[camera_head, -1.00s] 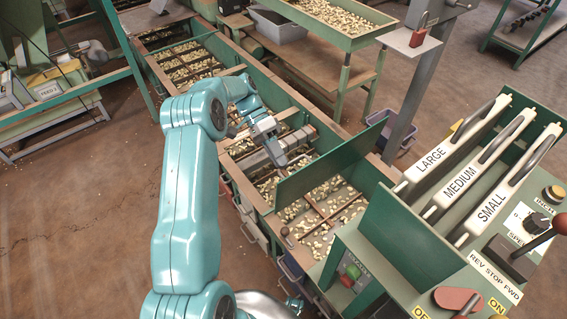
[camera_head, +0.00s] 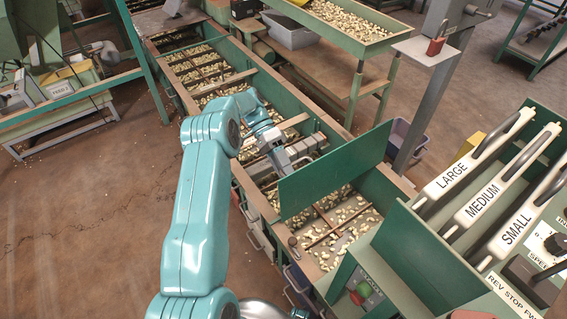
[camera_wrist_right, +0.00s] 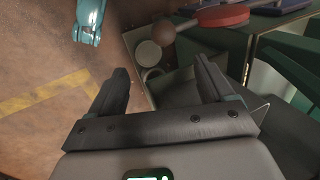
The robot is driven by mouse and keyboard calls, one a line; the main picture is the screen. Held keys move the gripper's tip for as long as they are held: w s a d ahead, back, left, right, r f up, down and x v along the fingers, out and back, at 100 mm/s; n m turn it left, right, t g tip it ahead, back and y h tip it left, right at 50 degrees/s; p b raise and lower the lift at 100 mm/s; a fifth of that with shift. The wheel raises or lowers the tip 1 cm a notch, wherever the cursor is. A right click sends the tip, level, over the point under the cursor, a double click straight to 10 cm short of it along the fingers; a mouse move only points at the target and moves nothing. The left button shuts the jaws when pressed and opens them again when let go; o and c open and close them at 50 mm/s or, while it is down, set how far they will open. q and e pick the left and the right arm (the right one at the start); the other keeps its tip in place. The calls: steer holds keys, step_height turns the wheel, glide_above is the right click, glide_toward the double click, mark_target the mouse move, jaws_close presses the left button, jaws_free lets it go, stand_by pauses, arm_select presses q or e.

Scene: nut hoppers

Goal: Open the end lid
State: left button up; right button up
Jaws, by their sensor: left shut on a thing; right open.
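The end lid (camera_head: 335,172) is a flat dark green panel at the near end of the long hopper trough in the head view. It stands raised on edge, tilted over the trough, with nuts visible below its lower edge. My left gripper (camera_head: 283,162) is at the lid's far left side, shut on the lid; the exact contact is partly hidden. My right gripper (camera_wrist_right: 163,72) is open and empty in the right wrist view.
The trough (camera_head: 213,78) holds nuts in several divided compartments. The control panel (camera_head: 500,190), with levers marked LARGE, MEDIUM and SMALL, stands at right. A nut tray (camera_head: 340,22) is at the back. A red-headed lever (camera_wrist_right: 222,16) lies beyond my right gripper.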

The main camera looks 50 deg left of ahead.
arm_select(q)
steer(key=shift+d+r, duration=0.1)
steer(key=shift+r, duration=0.1)
step_height(320, 180, up, 20)
steer(key=p, duration=0.6)
steer(key=shift+p, duration=0.3)
steer(key=shift+s+f, duration=0.1)
